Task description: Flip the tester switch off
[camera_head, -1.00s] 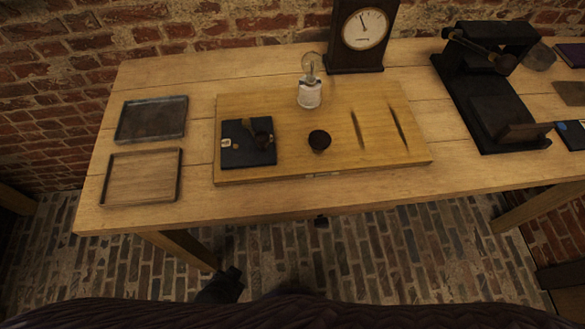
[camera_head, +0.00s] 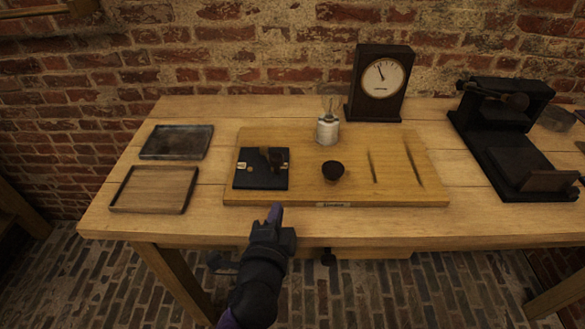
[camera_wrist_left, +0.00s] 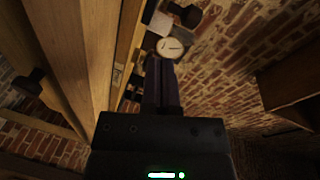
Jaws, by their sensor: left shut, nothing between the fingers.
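The tester is a wooden board (camera_head: 300,140) on the table, with a small dark switch box (camera_head: 261,178) at its left. A dark switch lever (camera_head: 272,156) stands up from the box; I cannot tell its on or off position. A round dark knob or cup (camera_head: 332,171) and a glass bulb on a white base (camera_head: 327,130) are also on the board. My left gripper (camera_head: 275,212) is shut and empty, just in front of the table's front edge, below the switch box and apart from it. Its closed fingers show in the left wrist view (camera_wrist_left: 161,85). My right gripper is not in view.
Two shallow trays, one dark (camera_head: 177,142) and one wooden (camera_head: 154,189), lie left of the board. A dark clock (camera_head: 379,85) stands behind. A dark apparatus (camera_head: 503,140) stands at the right. A brick wall (camera_head: 230,60) closes the back.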

